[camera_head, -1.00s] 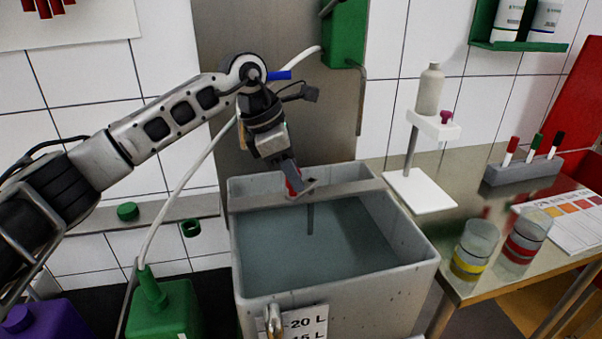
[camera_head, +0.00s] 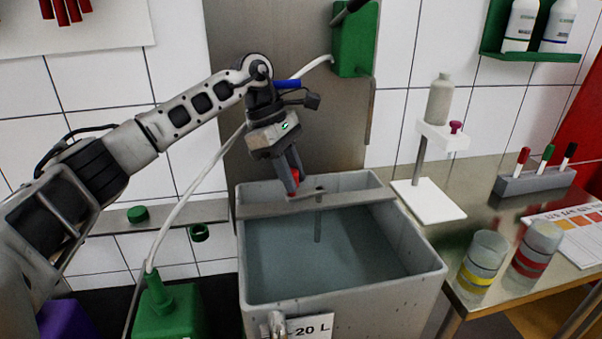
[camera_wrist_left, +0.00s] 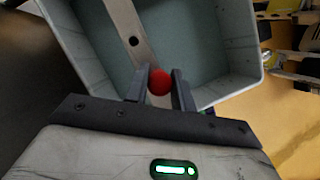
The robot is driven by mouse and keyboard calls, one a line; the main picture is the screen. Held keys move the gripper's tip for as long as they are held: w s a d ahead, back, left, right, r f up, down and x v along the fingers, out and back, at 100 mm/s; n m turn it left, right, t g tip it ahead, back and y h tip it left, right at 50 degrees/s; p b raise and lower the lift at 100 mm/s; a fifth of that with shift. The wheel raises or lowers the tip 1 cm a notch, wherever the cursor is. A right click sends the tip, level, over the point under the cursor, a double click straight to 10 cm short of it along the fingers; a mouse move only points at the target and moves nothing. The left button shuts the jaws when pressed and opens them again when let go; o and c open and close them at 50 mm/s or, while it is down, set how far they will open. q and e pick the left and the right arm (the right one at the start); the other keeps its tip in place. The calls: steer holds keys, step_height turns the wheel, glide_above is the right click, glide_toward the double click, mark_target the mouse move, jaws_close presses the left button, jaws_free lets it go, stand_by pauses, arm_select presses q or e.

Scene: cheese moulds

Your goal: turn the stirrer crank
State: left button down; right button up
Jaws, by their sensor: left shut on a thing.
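The stirrer crank's red knob (camera_head: 294,176) is between the fingers of my left gripper (camera_head: 292,180), which is shut on it. The red knob also shows in the left wrist view (camera_wrist_left: 159,82), with a dark finger on each side. The crank sits above the metal bar (camera_head: 230,210) that crosses the grey vat (camera_head: 345,287). A thin stirrer shaft (camera_head: 318,225) goes down from the bar into the blue-grey liquid (camera_head: 340,255). The crank arm is mostly hidden by the gripper. My right gripper is not in view.
A green jug (camera_head: 170,310) with a white hose stands left of the vat. To the right, a steel table holds a white stand (camera_head: 430,197), cups with yellow (camera_head: 480,268) and red bands, and a grey pen rack (camera_head: 535,182). A green box (camera_head: 352,40) hangs above.

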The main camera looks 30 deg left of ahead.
arm_select(q)
steer(key=shift+r, duration=0.1)
steer(key=c, duration=1.2)
jaws_free()
steer(key=shift+o, duration=0.2)
step_height(320, 180, up, 3)
steer(key=shift+f+b, duration=0.2)
steer(key=shift+b, duration=0.15)
steer(key=s+d+r+b, duration=0.2)
steer(key=s+d+r, duration=0.4)
steer(key=s+r, duration=0.4)
steer(key=shift+s+d+r, duration=0.15)
steer(key=shift+s+r, duration=0.05)
steer(key=shift+s, duration=1.05)
